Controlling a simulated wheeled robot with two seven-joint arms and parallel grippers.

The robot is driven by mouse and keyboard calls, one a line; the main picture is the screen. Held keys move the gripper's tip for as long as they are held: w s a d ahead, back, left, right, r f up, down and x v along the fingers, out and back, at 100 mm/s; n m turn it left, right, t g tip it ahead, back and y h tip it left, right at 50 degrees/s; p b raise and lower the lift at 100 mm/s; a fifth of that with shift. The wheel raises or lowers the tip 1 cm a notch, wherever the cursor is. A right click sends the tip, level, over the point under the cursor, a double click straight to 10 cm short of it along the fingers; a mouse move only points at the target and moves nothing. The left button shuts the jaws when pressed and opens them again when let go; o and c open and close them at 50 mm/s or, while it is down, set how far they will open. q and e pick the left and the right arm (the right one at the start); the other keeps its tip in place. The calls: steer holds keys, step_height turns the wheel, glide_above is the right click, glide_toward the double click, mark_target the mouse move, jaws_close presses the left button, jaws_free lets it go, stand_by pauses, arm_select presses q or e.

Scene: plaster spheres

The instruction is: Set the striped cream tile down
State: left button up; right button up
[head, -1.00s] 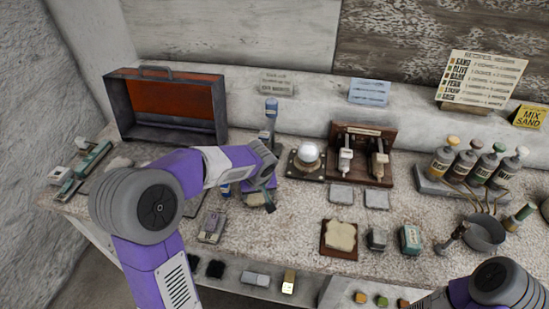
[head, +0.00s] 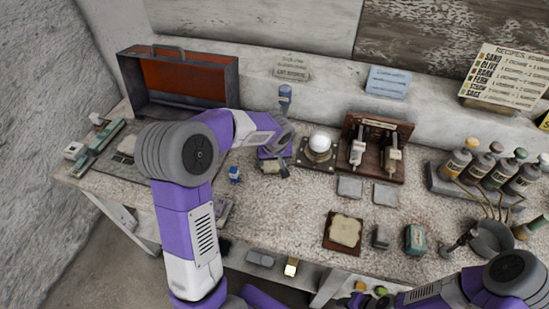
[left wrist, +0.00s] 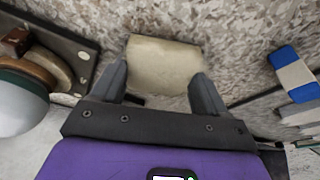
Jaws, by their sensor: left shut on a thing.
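The cream tile (left wrist: 163,65) is between the two fingertips of my left gripper (left wrist: 163,88) in the left wrist view, with the speckled worktop behind it. No stripes can be made out on its visible face. In the head view, my left gripper (head: 281,165) is shut on the tile (head: 270,167), left of the white dome, with the arm covering part of the area. Whether the tile touches the worktop cannot be told. My right gripper is out of view; only part of my right arm shows at the lower right.
The white dome (head: 320,141) on its base stands close by, also at the left of the wrist view (left wrist: 18,108). A small blue-and-white item (head: 235,174) lies to the left. Two grey tiles and a framed cream slab (head: 345,231) are to the right. Bare worktop (head: 290,205) lies in front.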

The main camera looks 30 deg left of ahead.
arm_select(q)
steer(key=o, duration=0.9)
steer(key=shift+f, duration=0.1)
steer(key=o, duration=0.4)
steer(key=shift+r, duration=0.2)
steer(key=shift+s+d+r+p, duration=0.4)
steer(key=shift+s+r, duration=0.1)
steer(key=shift+r, duration=0.1)
steer(key=s+d, duration=0.2)
steer(key=s, duration=0.1)
steer(key=s+d, duration=0.2)
steer(key=s, duration=0.1)
steer(key=s+d, duration=0.2)
steer(key=s, duration=0.1)
steer(key=shift+d+b, duration=0.25)
steer(key=shift+b, duration=0.1)
